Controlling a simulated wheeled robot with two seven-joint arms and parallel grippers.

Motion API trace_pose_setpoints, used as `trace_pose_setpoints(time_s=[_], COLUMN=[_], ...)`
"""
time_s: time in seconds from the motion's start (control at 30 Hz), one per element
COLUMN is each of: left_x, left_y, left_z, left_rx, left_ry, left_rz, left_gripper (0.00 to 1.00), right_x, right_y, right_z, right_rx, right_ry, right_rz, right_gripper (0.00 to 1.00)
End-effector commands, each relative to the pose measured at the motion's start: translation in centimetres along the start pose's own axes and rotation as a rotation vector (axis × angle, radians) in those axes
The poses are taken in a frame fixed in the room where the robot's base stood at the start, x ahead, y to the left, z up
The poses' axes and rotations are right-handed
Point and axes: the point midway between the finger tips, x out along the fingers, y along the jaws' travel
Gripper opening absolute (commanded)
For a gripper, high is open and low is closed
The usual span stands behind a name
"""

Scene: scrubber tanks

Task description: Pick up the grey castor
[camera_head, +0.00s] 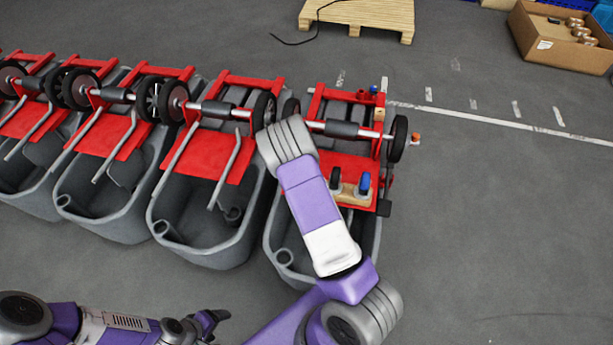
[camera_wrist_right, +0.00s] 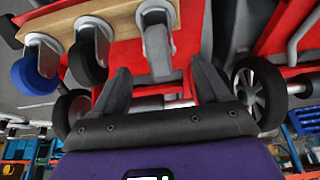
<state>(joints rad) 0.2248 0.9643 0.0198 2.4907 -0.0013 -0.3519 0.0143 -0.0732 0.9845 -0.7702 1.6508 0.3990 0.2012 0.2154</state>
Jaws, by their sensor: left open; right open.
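The grey castor (camera_wrist_right: 157,40) hangs from a wooden block (camera_wrist_right: 118,17) in the right wrist view, with a grey wheel and pale metal fork. My right gripper (camera_wrist_right: 160,82) is open, with one finger on each side of the castor's lower line; whether they touch it cannot be told. A black castor (camera_wrist_right: 88,55) and a blue castor (camera_wrist_right: 38,68) sit left of it. In the head view the wooden block (camera_head: 350,197) lies on the red frame of the rightmost tank; my right arm hides the grey castor and right gripper. My left gripper (camera_head: 217,318) is open and empty, low at left.
Several grey tanks (camera_head: 205,235) with red frames (camera_head: 215,155), wheels and bars stand in a row to the left. A pallet (camera_head: 360,14) and a cardboard box (camera_head: 545,40) lie at the back. The floor on the right is clear.

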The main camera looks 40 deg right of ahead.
Motion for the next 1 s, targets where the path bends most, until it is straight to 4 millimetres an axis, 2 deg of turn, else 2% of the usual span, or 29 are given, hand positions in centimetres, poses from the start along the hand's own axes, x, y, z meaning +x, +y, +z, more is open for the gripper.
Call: trace_pose_setpoints(time_s=[0.33, 0.43, 0.67, 1.0], left_x=[2.3, 2.4, 2.3, 2.3], left_y=[-0.9, -0.9, -0.9, -0.9], left_z=[-0.1, -0.1, -0.1, -0.1], left_rx=[0.000, 0.000, 0.000, 0.000], left_ry=[0.000, 0.000, 0.000, 0.000], left_rz=[0.000, 0.000, 0.000, 0.000], left_gripper=[0.74, 0.74, 0.74, 0.74], right_x=[5.1, 5.7, 5.6, 5.6], right_y=[0.1, 0.1, 0.0, 0.0], right_z=[0.0, 0.0, 0.0, 0.0], right_rx=[-0.001, -0.002, -0.002, -0.002], right_ry=[0.000, 0.000, 0.000, 0.000], right_rz=[0.000, 0.000, -0.001, -0.001], right_gripper=[0.74, 0.74, 0.74, 0.22])
